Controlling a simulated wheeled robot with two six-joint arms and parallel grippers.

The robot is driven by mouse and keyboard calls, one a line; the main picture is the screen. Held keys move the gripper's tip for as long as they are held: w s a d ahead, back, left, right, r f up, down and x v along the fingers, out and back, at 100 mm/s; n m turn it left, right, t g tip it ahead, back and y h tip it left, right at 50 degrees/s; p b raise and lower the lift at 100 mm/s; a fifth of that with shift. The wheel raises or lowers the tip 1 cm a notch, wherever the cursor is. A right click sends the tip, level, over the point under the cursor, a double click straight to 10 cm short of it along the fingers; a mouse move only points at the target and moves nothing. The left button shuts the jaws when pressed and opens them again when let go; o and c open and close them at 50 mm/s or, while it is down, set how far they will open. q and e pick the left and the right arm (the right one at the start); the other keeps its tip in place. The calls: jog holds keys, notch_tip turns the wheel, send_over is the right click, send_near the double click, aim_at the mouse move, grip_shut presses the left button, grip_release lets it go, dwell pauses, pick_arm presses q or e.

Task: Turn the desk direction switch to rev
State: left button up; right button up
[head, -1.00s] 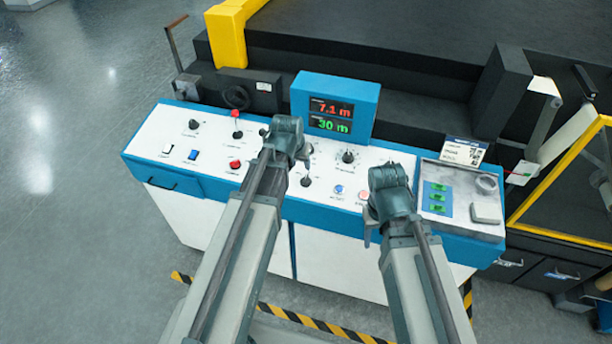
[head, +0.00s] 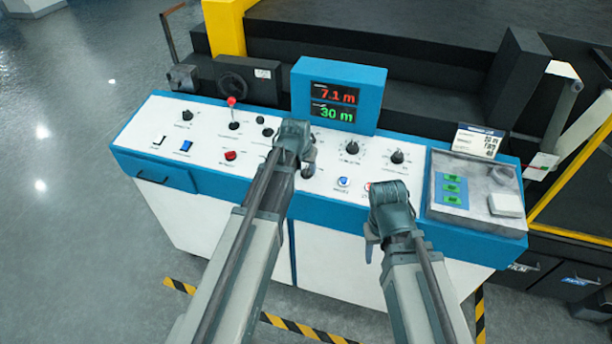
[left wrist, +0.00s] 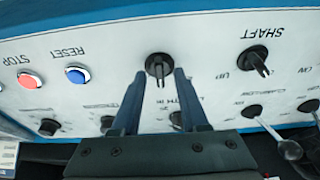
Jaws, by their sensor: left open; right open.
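The control desk (head: 215,145) has a white sloping top with several black knobs. My left gripper (head: 302,160) is over the middle of the desk, beside a black knob (head: 309,170). In the left wrist view, which shows the desk upside down, the open left gripper (left wrist: 158,80) has its fingertips on either side of a black knob (left wrist: 158,66). That knob's label is mostly hidden by the fingers. Another knob (left wrist: 253,60), labelled SHAFT, is to the right. No "rev" marking is readable. My right gripper (head: 373,243) is in front of the desk, open and empty.
A blue display box (head: 338,98) stands at the back, reading 7.1 m and 30 m. Blue RESET (left wrist: 77,75) and red STOP (left wrist: 30,80) buttons are near the left gripper. A red-tipped lever (head: 233,112) stands further left. A grey panel (head: 472,190) is at the right.

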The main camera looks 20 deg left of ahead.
pick_arm(q)
jog(key=shift+w+f, duration=0.15)
jog(key=shift+f, duration=0.25)
grip_shut()
jog(key=shift+n, duration=0.3)
jog(key=n+y, duration=0.1)
jog(key=n, duration=0.3)
jog(key=shift+d+r, duration=0.1)
jog(key=shift+n+g+y, duration=0.3)
jog(key=shift+n+y, duration=0.1)
jog(key=shift+n, duration=1.8)
